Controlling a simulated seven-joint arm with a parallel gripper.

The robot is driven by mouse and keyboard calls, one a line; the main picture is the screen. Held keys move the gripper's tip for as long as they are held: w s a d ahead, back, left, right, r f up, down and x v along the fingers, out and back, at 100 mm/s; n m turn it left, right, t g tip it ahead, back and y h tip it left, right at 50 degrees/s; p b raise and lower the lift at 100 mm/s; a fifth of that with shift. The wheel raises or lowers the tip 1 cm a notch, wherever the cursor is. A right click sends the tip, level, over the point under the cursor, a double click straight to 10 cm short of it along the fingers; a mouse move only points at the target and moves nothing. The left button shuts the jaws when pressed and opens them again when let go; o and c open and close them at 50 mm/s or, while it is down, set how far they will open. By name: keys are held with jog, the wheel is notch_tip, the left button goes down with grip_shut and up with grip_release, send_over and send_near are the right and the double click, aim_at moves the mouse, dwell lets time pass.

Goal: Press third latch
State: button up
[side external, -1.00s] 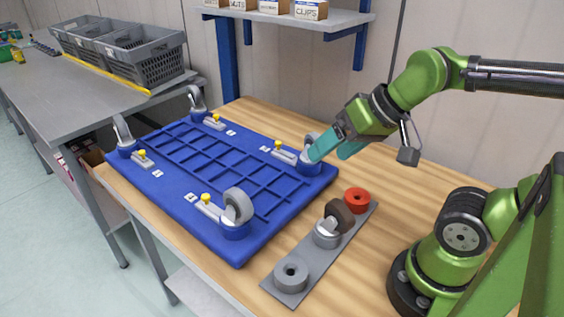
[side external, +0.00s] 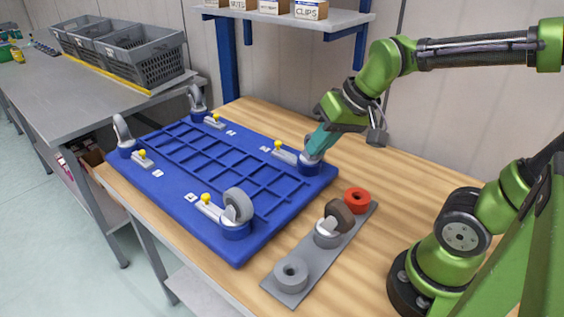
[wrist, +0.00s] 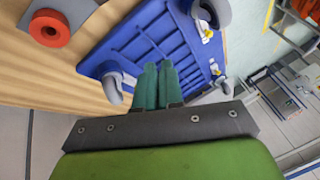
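A blue platform (side external: 262,225) lies on the wooden bench with a caster at each corner. Each caster has a grey latch with a yellow knob beside it: far right (side external: 283,153), near (side external: 209,205), left (side external: 143,159) and far (side external: 214,121). The number tags are too small to read, so I cannot tell which latch is third. My gripper (side external: 311,153) points down at the far-right caster (side external: 309,167) and partly hides its wheel. In the wrist view its teal fingers (wrist: 159,80) are together, with nothing visible between them. I cannot tell whether they touch the caster.
A grey strip (side external: 310,272) on the bench holds a grey ring (side external: 291,275), a brown-wheeled caster (side external: 338,217) and a red ring (side external: 357,200). A shelf (side external: 345,19) with boxes hangs behind. Grey crates (side external: 140,60) stand on the left table.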

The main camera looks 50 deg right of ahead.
jog(key=shift+m+g+h, duration=0.4)
jog(key=shift+g+h, duration=0.1)
jog(key=shift+g, duration=0.2)
jog(key=w+d, duration=0.2)
jog(key=w, duration=0.1)
jog(key=w+d+f, duration=0.1)
jog(key=w+d, duration=0.1)
jog(key=w, duration=0.2)
jog(key=w+d, duration=0.2)
jog(key=w, duration=0.2)
jog(key=shift+f, duration=0.25)
grip_shut()
jog(key=w+d+f+h, duration=0.2)
jog(key=w+d, duration=0.8)
jog(key=w, duration=0.4)
jog(key=shift+d+f+g, duration=0.25)
jog(key=shift+f+g, duration=0.05)
jog(key=shift+f, duration=0.1)
jog(key=x, duration=1)
jog(key=shift+s+d, duration=0.1)
jog(key=shift+s+a+f, duration=0.1)
jog(key=shift+s+a, duration=0.15)
jog(key=shift+s, duration=0.2)
jog(key=shift+s+a, duration=0.25)
jog(key=shift+s, duration=0.25)
jog(key=shift+s+a+f, duration=0.2)
jog(key=shift+s+a, duration=0.15)
jog(key=shift+s, duration=0.35)
